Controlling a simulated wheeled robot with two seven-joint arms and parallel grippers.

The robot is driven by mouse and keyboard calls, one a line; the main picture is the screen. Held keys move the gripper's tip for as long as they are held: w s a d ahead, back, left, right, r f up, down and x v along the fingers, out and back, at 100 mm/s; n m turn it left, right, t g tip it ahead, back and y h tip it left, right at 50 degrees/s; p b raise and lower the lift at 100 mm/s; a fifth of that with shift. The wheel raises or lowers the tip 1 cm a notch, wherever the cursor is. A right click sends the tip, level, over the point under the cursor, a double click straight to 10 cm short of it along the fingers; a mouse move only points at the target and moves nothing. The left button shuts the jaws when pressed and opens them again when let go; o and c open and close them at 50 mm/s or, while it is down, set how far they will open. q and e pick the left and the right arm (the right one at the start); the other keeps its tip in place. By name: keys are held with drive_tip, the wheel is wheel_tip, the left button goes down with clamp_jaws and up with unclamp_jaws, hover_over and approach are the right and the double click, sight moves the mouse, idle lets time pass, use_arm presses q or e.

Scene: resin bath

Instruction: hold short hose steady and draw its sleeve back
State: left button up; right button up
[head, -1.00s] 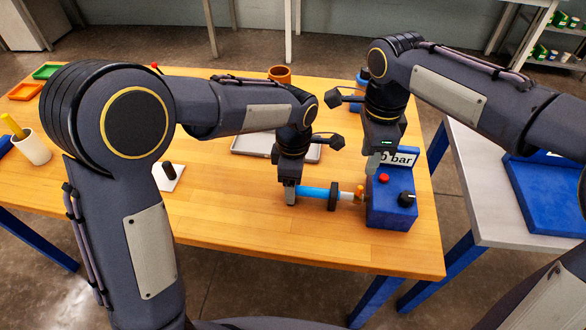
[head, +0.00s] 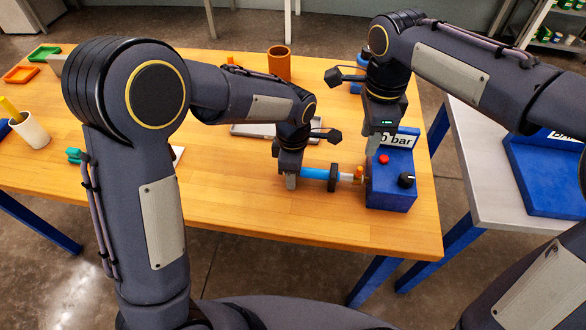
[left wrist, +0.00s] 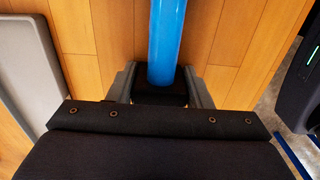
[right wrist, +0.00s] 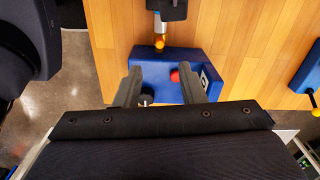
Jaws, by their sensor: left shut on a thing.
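The short hose (head: 314,173) is bright blue and lies level above the table in the head view. It also fills the top middle of the left wrist view (left wrist: 166,40). A black collar (head: 332,178) sits around its right part, then a pale section and an orange-yellow fitting (head: 358,175) beside the blue box; whether they touch is unclear. My left gripper (head: 290,182) is shut on the hose's left end. My right gripper (right wrist: 160,88) is open and empty over the blue box, apart from the collar. Which part is the sleeve is not certain.
The blue box (head: 388,197) has a red button, a black knob and a "bar" sign. A grey tray (head: 250,131) and an orange cup (head: 279,62) stand behind my left arm. A white cup (head: 30,131) is at far left. The front middle table is clear.

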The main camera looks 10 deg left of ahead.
idle(0.3)
drive_tip(key=c, duration=0.7)
drive_tip(key=shift+s+d+f, duration=0.1)
drive_tip(key=shift+s+d, duration=0.05)
drive_tip(key=shift+s, duration=0.05)
clamp_jaws()
drive_tip(key=s+d+f+m+t+y, duration=0.2)
drive_tip(key=s+d+m+t+y, duration=0.4)
drive_tip(key=m, duration=0.4)
drive_tip(key=shift+s+d+m+t+y, duration=0.3)
drive_tip(key=shift+s+d, duration=0.4)
drive_tip(key=shift+d, duration=0.05)
drive_tip(key=shift+f, duration=0.1)
